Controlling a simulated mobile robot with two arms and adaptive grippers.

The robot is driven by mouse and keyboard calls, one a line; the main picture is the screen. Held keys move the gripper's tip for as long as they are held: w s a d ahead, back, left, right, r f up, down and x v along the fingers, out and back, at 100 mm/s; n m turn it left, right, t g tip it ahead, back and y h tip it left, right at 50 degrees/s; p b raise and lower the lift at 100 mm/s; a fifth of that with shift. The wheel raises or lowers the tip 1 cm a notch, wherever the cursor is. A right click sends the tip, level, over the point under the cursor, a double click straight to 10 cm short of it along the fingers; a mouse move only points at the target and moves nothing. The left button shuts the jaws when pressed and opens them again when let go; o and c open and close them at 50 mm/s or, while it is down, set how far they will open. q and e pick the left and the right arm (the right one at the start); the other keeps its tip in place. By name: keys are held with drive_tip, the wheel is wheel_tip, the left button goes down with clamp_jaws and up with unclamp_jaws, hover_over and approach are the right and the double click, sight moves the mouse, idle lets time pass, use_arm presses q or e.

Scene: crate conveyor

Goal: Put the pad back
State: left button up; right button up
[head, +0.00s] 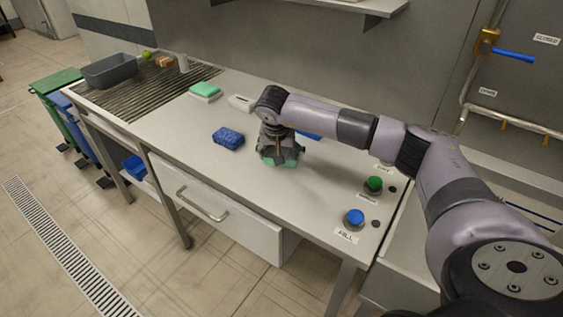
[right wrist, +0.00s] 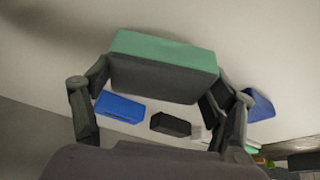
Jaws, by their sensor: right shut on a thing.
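My right gripper (head: 279,158) is over the middle of the worktop, pointing down. In the right wrist view its two fingers (right wrist: 160,85) are shut on the sides of a pad with a green layer (right wrist: 165,48) and a dark grey layer. In the head view only a green edge of this pad (head: 290,162) shows below the fingers, close to the worktop; I cannot tell whether it touches. A second green pad (head: 205,88) lies on a white base further back. My left gripper is not in view.
A blue sponge (head: 228,138) lies left of the gripper. A white block (head: 241,103) and a partly hidden blue thing (head: 310,135) are behind. Green (head: 374,184) and blue (head: 354,217) buttons stand at right. A grey bin (head: 108,71) sits on the ribbed far end.

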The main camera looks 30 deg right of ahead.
sight(282, 172)
wheel_tip(282, 172, down, 4)
drive_tip(key=shift+s+f+p, duration=0.1)
drive_tip(key=shift+p, duration=0.3)
drive_tip(key=shift+f, duration=0.1)
drive_tip(key=shift+f, duration=0.1)
drive_tip(key=o, duration=1.1)
